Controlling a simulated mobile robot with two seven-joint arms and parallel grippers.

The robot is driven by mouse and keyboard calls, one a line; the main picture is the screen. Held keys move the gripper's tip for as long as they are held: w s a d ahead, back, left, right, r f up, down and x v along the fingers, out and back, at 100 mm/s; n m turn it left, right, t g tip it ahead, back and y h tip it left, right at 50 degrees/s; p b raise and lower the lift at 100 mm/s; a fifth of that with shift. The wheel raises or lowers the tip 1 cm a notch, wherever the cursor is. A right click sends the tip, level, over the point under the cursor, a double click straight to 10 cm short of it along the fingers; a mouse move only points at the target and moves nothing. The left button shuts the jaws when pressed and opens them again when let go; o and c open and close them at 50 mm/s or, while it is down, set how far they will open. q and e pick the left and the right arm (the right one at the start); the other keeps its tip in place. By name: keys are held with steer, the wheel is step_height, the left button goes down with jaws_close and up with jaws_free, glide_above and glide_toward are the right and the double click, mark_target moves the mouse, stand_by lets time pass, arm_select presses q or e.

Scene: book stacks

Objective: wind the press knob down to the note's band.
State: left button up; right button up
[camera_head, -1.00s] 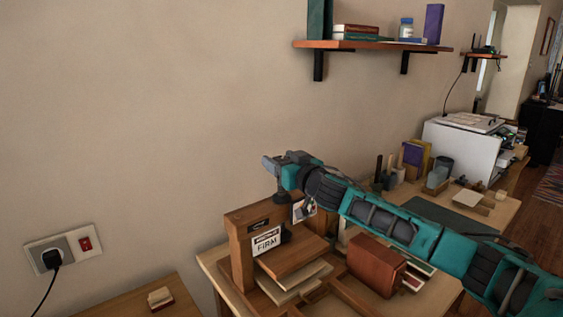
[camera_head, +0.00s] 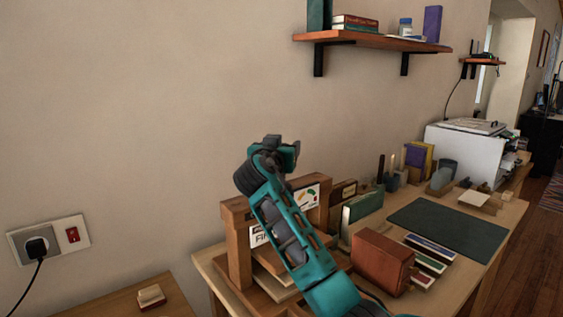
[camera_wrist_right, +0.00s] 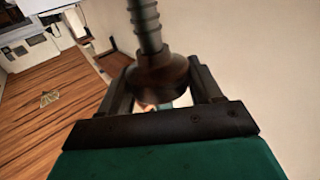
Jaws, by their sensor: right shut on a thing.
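The press is a wooden frame (camera_head: 238,250) at the table's left end, with boards stacked under its crossbeam. A white note (camera_head: 257,237) with the word FIRM, partly hidden by my arm, is on its front. A white card with coloured marks (camera_head: 306,197) shows to the right behind my arm. My right gripper (camera_head: 284,150) is above the press. In the right wrist view the dark round knob (camera_wrist_right: 160,78) with its threaded screw (camera_wrist_right: 147,24) sits between the fingers of my right gripper (camera_wrist_right: 162,90), shut on it. The knob is hidden in the head view. My left gripper is out of view.
A brown block (camera_head: 381,262) stands right of the press, beside several flat books (camera_head: 430,252). A dark green mat (camera_head: 448,229) lies farther right. A wall shelf (camera_head: 370,41) is above. A small block (camera_head: 150,296) lies on the lower left table.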

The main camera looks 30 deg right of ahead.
steer(key=shift+r+m+g+h+b, duration=0.1)
steer(key=shift+m+g+h+b, duration=0.5)
steer(key=shift+m+g+b, duration=0.1)
steer(key=shift+r+m+g+h+b, duration=0.2)
steer(key=shift+m+g+h+b, duration=0.2)
steer(key=shift+m+g+b, duration=0.15)
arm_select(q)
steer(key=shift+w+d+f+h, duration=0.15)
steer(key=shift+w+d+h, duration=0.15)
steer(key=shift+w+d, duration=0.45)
arm_select(e)
steer(key=shift+g, duration=0.25)
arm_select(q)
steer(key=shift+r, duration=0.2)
arm_select(e)
steer(key=shift+r+h, duration=0.15)
steer(key=shift+h, duration=0.15)
steer(key=o, duration=0.8)
steer(key=shift+c, duration=0.2)
steer(key=shift+o, duration=1)
steer(key=shift+a+f, duration=0.15)
steer(key=shift+f, duration=0.1)
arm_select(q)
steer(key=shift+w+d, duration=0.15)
arm_select(e)
steer(key=v, duration=1.2)
steer(key=shift+s+a+r, duration=0.2)
steer(key=shift+s+a, duration=0.05)
